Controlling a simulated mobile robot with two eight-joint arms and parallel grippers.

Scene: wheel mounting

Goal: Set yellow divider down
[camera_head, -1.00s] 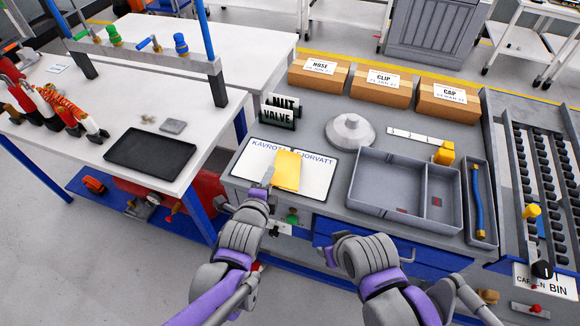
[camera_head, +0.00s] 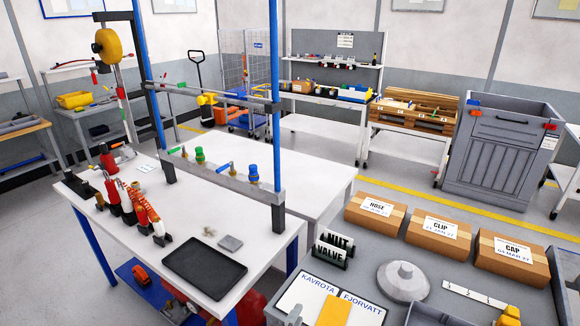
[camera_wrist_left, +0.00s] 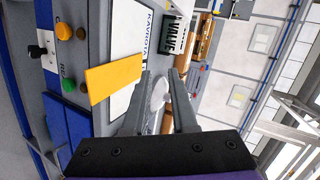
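The yellow divider (camera_head: 334,311) shows at the bottom edge of the head view, over the white board (camera_head: 300,292) marked KAVROTA and FJORVATT. In the left wrist view the divider (camera_wrist_left: 115,78) is a plain yellow slab left of my fingers. I cannot tell whether it rests flat on the board or is slightly raised. My left gripper (camera_wrist_left: 159,72) is open, with a clear gap between its fingers and the divider outside that gap, close by the left finger. Only a bit of this gripper (camera_head: 292,315) shows in the head view. My right gripper is out of view.
Behind the board stand the black NUT and VALVE signs (camera_head: 333,247). A grey domed part (camera_head: 403,281) and the cardboard boxes HOSE (camera_head: 374,212), CLIP (camera_head: 438,235) and CAP (camera_head: 512,259) are to the right. A white table with a black tray (camera_head: 204,267) is at left.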

